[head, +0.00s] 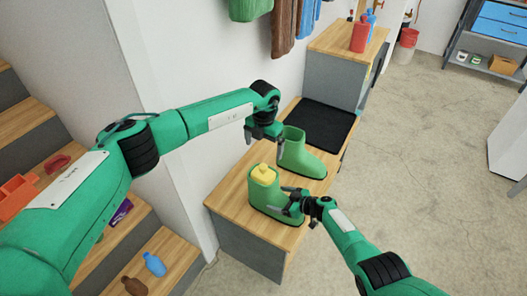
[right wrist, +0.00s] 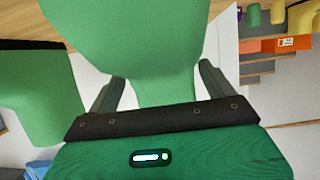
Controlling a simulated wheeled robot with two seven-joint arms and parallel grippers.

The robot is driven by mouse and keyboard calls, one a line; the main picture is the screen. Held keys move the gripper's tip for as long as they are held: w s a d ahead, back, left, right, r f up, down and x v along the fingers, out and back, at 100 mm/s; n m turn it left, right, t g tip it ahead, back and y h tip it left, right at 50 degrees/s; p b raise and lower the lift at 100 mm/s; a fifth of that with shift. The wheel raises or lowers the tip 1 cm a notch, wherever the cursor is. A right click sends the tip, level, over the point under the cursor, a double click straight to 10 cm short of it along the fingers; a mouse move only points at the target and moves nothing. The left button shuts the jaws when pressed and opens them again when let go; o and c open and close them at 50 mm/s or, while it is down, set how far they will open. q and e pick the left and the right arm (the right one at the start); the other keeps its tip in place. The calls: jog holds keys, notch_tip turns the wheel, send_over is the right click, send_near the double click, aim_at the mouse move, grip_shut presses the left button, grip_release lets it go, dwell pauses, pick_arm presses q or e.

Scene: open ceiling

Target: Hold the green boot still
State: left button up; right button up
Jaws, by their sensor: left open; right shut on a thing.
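Two green boots stand upright on the wooden bench top. The nearer green boot (head: 268,191) has a yellow thing (head: 263,174) in its top opening. My right gripper (head: 293,203) is shut on this nearer boot at its right side, near the toe. In the right wrist view the green boot (right wrist: 150,50) fills the space between the fingers. The farther green boot (head: 300,155) stands just behind, with nothing seen in its opening. My left gripper (head: 264,138) is open and empty, above and left of the farther boot.
A black mat (head: 318,124) lies on the bench (head: 232,192) behind the boots. A taller cabinet (head: 335,75) with red and blue bottles stands beyond it. Wooden steps (head: 160,245) with loose items are at the left. Open floor (head: 430,160) lies to the right.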

jog(key=o, duration=1.1)
jog(key=shift+d, duration=0.1)
